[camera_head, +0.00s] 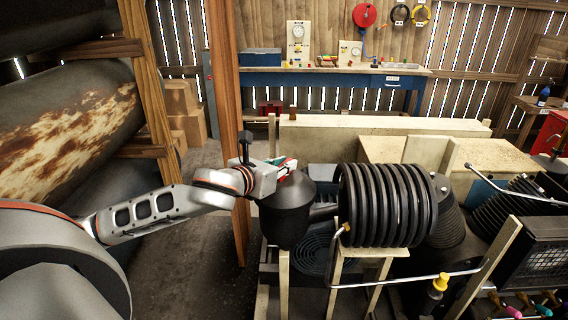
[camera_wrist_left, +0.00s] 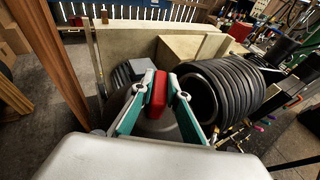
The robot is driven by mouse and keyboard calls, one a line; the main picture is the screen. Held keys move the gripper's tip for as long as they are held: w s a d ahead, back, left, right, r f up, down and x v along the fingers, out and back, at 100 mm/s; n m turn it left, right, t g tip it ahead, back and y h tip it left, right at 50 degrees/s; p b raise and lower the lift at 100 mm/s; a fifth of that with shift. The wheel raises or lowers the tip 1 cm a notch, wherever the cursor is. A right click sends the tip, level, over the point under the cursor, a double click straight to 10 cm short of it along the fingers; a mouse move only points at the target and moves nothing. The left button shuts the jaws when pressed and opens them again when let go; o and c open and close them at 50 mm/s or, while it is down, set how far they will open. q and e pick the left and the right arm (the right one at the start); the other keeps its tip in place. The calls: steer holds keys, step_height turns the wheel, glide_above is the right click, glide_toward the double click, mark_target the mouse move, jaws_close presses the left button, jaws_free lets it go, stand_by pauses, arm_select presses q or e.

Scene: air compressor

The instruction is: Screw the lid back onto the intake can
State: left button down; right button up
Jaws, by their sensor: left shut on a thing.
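The intake can (camera_head: 286,222) is a dark, rounded can with a tapering bottom, standing left of the ribbed black cylinder in the head view. Its dark lid (camera_head: 297,183) is at the top of the can, partly covered by my gripper. I cannot tell how tightly it sits. My left gripper (camera_head: 286,168) is right over the lid. In the left wrist view its teal fingers (camera_wrist_left: 156,95) are closed in around a red part above the dark round lid (camera_wrist_left: 157,128). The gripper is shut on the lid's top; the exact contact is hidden. My right gripper is not in view.
The ribbed black cylinder (camera_head: 385,205) stands close right of the can. A bent metal pipe (camera_head: 400,280) runs in front. A wooden post (camera_head: 228,110) rises close behind my left arm. A blue workbench (camera_head: 330,78) is at the back.

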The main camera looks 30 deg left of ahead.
arm_select(q)
steer(key=shift+f, duration=0.3)
steer(key=c, duration=1.9)
jaws_free()
step_height(320, 180, up, 10)
steer(key=shift+r, duration=0.1)
